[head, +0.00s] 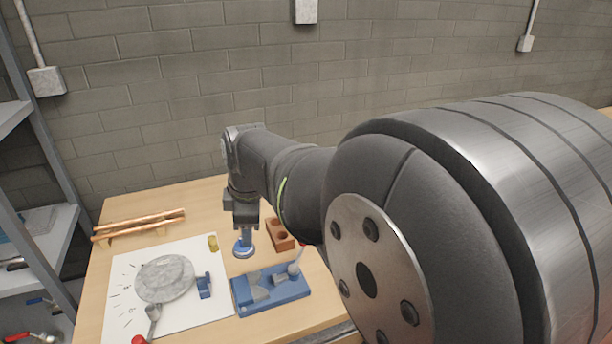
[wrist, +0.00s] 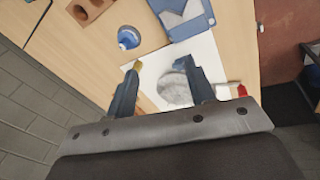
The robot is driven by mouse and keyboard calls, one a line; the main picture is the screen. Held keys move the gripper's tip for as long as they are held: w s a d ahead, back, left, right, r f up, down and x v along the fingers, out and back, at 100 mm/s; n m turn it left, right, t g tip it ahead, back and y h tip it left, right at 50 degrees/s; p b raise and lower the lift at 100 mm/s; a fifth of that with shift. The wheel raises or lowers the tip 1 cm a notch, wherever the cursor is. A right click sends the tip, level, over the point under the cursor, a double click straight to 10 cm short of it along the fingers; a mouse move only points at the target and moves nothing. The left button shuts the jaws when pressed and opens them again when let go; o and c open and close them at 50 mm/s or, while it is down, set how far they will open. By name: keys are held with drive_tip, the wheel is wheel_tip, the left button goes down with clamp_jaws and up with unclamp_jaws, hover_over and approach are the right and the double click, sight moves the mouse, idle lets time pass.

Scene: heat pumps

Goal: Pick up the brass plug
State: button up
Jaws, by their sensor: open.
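The brass plug (head: 213,243) is a small yellowish piece at the top right corner of the white sheet in the head view. In the wrist view the plug (wrist: 136,66) shows just beyond the tip of the left finger. My gripper (head: 245,226) is above the table, a little to the right of the plug in the head view. In the wrist view my gripper (wrist: 161,69) has its two dark fingers wide apart with nothing held between them. I cannot tell its exact height above the plug.
A blue round object (head: 243,249) stands close beside the plug. A reddish-brown block with holes (head: 279,234) and a blue fixture (head: 270,290) lie to the right. A grey disc (head: 165,278) rests on the white sheet (head: 205,317). Copper pipes (head: 138,225) lie at the back left.

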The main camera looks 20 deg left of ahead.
drive_tip(key=m+g+h, duration=0.2)
drive_tip(key=m, duration=0.4)
hover_over(212, 238)
drive_tip(key=f, duration=1.1)
drive_tip(key=shift+a+f, duration=0.25)
drive_tip(key=shift+f, duration=0.15)
drive_tip(key=shift+d+f, duration=0.2)
drive_tip(key=shift+f, duration=2.4)
drive_tip(key=c, duration=1.1)
